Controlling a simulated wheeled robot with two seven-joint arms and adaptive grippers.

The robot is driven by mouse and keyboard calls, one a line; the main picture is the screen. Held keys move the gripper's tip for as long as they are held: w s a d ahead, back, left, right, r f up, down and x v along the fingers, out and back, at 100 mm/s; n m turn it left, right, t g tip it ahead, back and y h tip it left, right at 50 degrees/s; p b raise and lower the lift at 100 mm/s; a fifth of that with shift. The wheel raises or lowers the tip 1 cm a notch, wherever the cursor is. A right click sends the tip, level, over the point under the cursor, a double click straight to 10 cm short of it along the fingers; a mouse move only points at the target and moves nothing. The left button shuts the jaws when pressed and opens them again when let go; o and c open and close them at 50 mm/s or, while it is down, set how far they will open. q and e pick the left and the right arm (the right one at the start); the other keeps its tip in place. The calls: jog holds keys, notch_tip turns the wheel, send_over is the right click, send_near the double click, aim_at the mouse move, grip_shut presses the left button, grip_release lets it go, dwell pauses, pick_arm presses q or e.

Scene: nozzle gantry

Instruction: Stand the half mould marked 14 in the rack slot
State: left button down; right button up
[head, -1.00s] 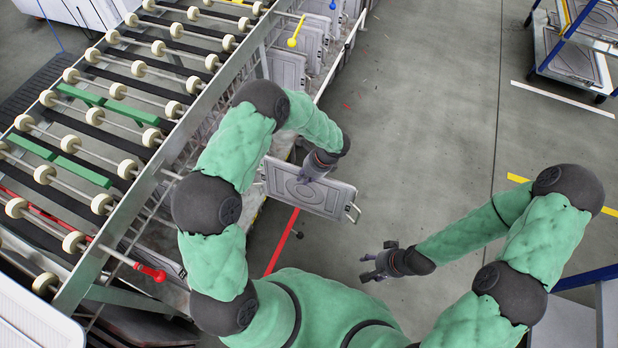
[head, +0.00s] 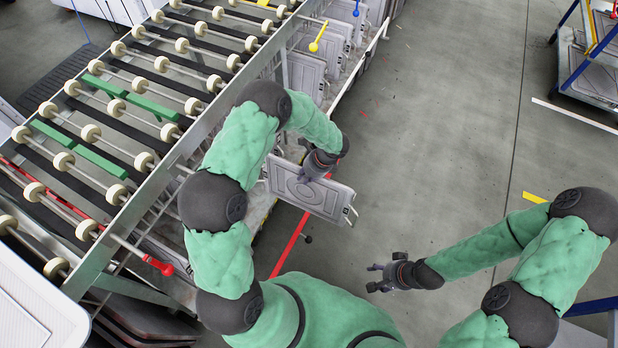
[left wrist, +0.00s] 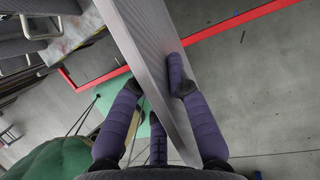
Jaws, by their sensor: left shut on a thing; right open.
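My left gripper (head: 318,168) is shut on a grey half mould (head: 325,200), a flat panel with raised shapes on its face and a handle at its right end. In the left wrist view the fingers (left wrist: 160,100) close on both sides of the panel (left wrist: 150,60), seen edge-on. The panel hangs tilted above the floor, beside the rack; I cannot read a number on it. The rack (head: 335,95) beside the roller conveyor holds several similar grey half moulds (head: 303,75) standing on edge. My right gripper (head: 377,277) is open and empty over the floor.
The roller conveyor (head: 130,110) runs along the left. A yellow-knobbed lever (head: 320,35), a blue-knobbed one (head: 356,9) and a red-knobbed one (head: 157,264) stick out from it. A blue-framed cart (head: 590,75) stands at the upper right. The central floor is clear.

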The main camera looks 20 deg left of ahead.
pick_arm(q)
jog(key=shift+w+a+f, duration=0.1)
jog(key=shift+w+a, duration=0.1)
jog(key=shift+a, duration=4)
jog(key=shift+w+a, duration=0.15)
jog(key=shift+a, duration=4.05)
jog(key=shift+d+f+b, duration=0.1)
jog(key=shift+f+b, duration=0.5)
jog(key=shift+f, duration=0.05)
jog(key=shift+f, duration=0.1)
jog(key=c, duration=1.1)
grip_release()
jog(key=shift+c, duration=0.2)
jog(key=shift+s+d+f, duration=0.15)
jog(key=shift+s+f, duration=0.05)
jog(key=shift+v, duration=4.15)
jog(key=shift+w, duration=0.2)
